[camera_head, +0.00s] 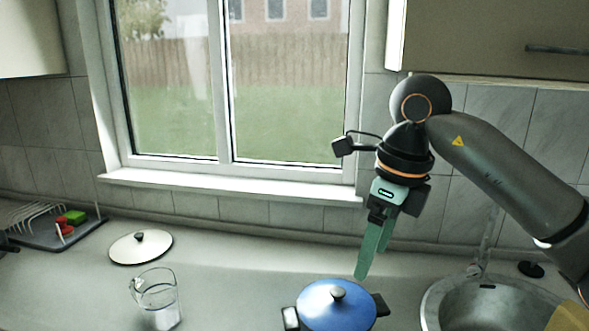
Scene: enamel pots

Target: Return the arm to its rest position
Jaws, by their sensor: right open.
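My right arm (500,170) comes in from the right. My right gripper (370,262) points down with its green fingers above and behind a blue enamel pot. The gripper is open and nothing shows between its fingers. The blue pot (322,312) stands on the counter at the bottom, with a blue lid and a dark knob on top. The gripper looks apart from the pot. My left gripper is not clearly seen; only a small dark shape shows at the left edge.
A white lid (130,247) with a dark knob lies on the counter (230,265). A glass jug (160,300) stands in front of it. A dish rack (35,220) holds small red and green things at left. A sink (490,303) with a tap is at right.

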